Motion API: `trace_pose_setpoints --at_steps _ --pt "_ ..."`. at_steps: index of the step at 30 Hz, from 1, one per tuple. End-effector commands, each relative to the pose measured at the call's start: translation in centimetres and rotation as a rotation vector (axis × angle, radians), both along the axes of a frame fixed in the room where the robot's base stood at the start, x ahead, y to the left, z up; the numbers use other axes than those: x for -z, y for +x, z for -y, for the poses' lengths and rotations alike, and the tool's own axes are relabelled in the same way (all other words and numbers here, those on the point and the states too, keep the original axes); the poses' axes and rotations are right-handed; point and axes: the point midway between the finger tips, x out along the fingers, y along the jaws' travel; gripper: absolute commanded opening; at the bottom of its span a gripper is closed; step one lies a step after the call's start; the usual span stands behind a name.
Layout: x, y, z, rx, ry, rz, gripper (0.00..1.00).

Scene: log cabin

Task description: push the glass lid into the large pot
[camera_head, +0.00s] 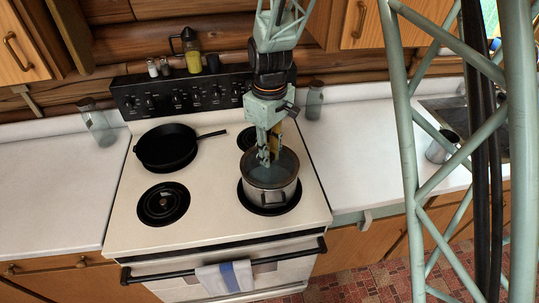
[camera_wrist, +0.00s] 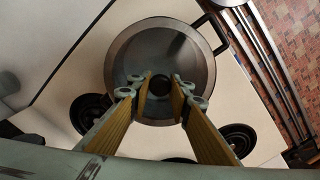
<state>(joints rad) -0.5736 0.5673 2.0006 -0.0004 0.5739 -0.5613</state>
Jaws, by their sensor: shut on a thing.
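The large pot (camera_head: 268,197) is steel and stands upright on the front right burner of the stove. The pot also shows in the wrist view (camera_wrist: 207,75), with a dark handle at its upper right. The see-through glass lid (camera_wrist: 135,60) lies across the pot's mouth, and its dark round knob (camera_wrist: 160,85) is between my fingertips. In the head view, the lid (camera_head: 286,165) is at rim height; I cannot tell whether it is fully seated. My gripper (camera_head: 266,158) points down over the pot and is shut on the lid's knob. It also shows in the wrist view (camera_wrist: 160,90).
A black frying pan (camera_head: 167,147) sits on the back left burner. The front left burner (camera_head: 163,204) is empty. Glass jars (camera_head: 97,122) (camera_head: 315,101) stand on both counters. A striped towel (camera_head: 225,276) hangs on the oven handle.

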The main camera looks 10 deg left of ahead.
Motion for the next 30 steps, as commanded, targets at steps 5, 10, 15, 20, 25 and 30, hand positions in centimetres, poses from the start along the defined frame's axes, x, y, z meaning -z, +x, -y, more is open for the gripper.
trace_pose_setpoints --at_steps 5,10,15,20,25,30 --pt "0.3 0.0 0.0 0.0 0.0 0.0 0.06" --pt "0.6 0.0 0.0 0.0 0.0 0.0 0.06" --pt "0.8 0.0 0.0 0.0 0.0 0.0 0.06" --pt "1.1 0.0 0.0 0.0 0.0 0.0 0.06" --pt "1.3 0.0 0.0 0.0 0.0 0.0 0.06" --pt "1.6 0.0 0.0 0.0 0.0 0.0 0.06"
